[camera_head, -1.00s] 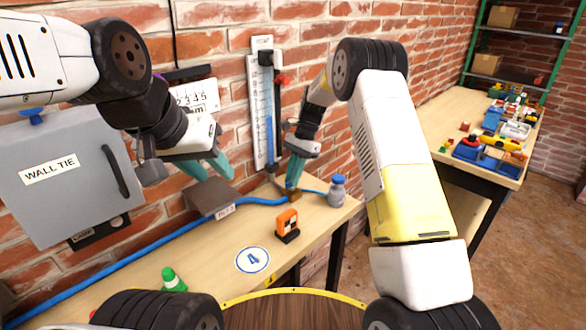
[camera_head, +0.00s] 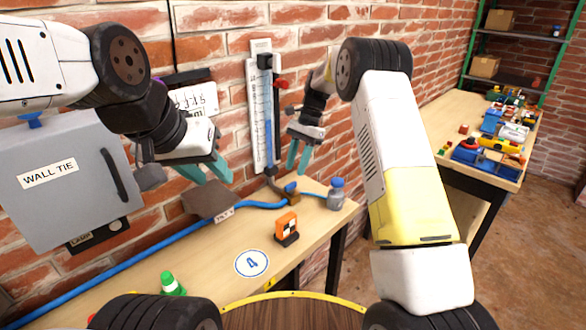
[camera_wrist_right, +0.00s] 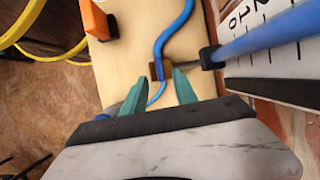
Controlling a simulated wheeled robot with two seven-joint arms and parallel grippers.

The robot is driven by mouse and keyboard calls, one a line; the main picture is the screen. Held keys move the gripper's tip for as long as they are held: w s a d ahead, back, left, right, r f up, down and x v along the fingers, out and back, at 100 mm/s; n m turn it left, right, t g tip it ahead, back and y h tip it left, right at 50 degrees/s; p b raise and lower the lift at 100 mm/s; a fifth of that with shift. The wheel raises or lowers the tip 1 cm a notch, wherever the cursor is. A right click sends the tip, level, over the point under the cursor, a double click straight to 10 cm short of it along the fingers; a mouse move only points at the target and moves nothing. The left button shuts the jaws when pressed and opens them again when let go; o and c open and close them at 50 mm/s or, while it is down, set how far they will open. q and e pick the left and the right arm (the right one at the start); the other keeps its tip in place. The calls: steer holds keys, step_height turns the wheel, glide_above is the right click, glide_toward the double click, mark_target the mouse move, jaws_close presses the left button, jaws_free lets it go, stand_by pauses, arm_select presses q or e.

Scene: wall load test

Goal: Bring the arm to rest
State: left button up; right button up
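My right gripper (camera_head: 297,170) hangs above the back of the bench in front of the wall gauge. Its teal fingers are apart and empty, and they also show spread in the right wrist view (camera_wrist_right: 143,78). Below it is a small brass block (camera_head: 294,198) with a blue top, on the blue hose (camera_head: 262,205). The block shows between and beyond the fingertips in the wrist view (camera_wrist_right: 158,68).
The grey wall tie cabinet (camera_head: 60,185) is left of my left gripper. The scaled gauge (camera_head: 259,120) stands behind my right gripper. A cluttered second table (camera_head: 440,125) stands right.

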steer(key=shift+v, duration=1.3)
steer(key=shift+r, duration=0.1)
steer(key=s+d+r+n+t, duration=0.2)
steer(key=s+d+r, duration=0.2)
steer(key=s+r, duration=0.35)
steer(key=s+d+r+n+t, duration=0.2)
steer(key=s+d+r+t, duration=0.15)
steer(key=s+r, duration=0.45)
steer(key=s+d+n+t, duration=0.2)
steer(key=s, duration=0.7)
steer(key=s+d+n+t+h, duration=0.1)
steer(key=s+d+n+t, duration=0.1)
steer(key=s, duration=0.7)
steer(key=shift+d+n, duration=0.45)
steer(key=shift+n, duration=0.25)
